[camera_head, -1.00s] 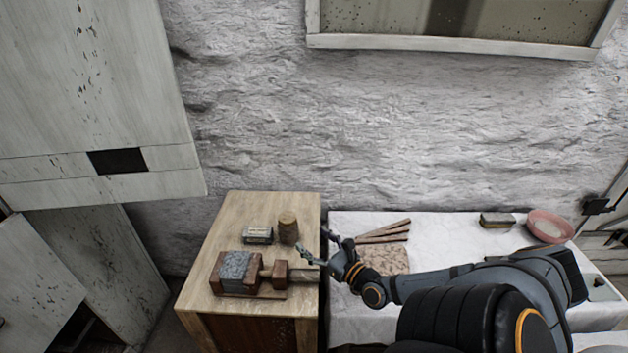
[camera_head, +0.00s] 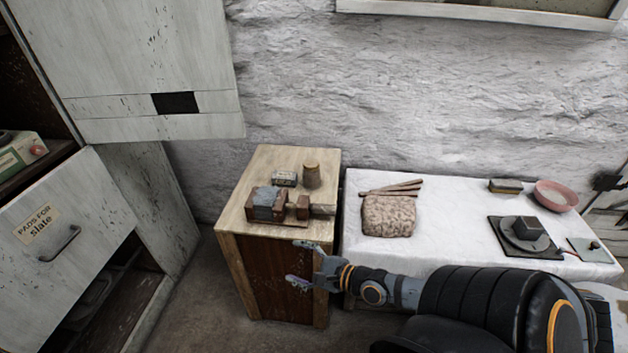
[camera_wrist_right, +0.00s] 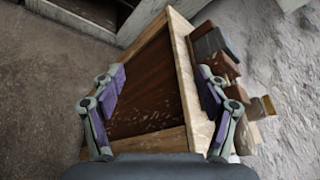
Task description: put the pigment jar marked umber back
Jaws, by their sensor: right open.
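A small brown cylinder (camera_head: 312,176), perhaps the pigment jar, stands upright at the back of the wooden cabinet top (camera_head: 240,213); no marking on it can be read. My right gripper (camera_head: 295,263) is open and empty, in front of the wooden cabinet and below its top edge. In the right wrist view, its spread fingers (camera_wrist_right: 160,88) frame the cabinet's dark front panel with nothing between them. My left gripper is not in view.
A small labelled box (camera_head: 284,179) and a vise-like wooden block (camera_head: 267,204) share the cabinet top. A white-covered table (camera_head: 450,225) stands at right with a pink bowl (camera_head: 556,196). At left is a pale cupboard with a panel labelled "PADS FOR slate" (camera_head: 60,235).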

